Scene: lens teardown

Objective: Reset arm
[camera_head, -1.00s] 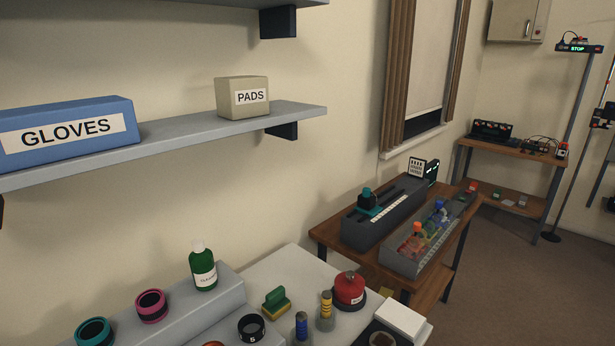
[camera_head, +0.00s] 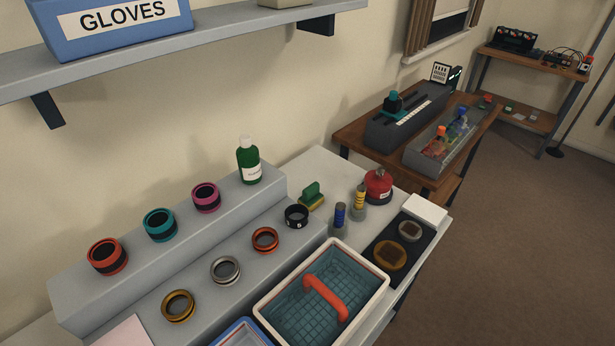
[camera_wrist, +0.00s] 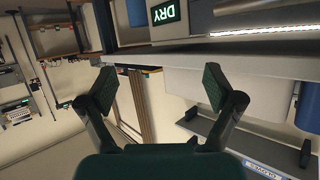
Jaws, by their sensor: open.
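My gripper (camera_wrist: 158,90) shows in the wrist view with its two dark green finger pads spread wide apart. It is open and nothing is between the pads. The wrist picture is tilted over, with shelving and the room behind the fingers. My arm and gripper do not show in the head view.
In the head view, a bench holds coloured lens rings, a green bottle (camera_head: 249,163), a red canister (camera_head: 378,186) and a basket (camera_head: 375,273) with a red handle. A shelf (camera_head: 215,35) with a blue gloves box (camera_head: 120,25) overhangs the left. Floor at right (camera_head: 520,240) is clear.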

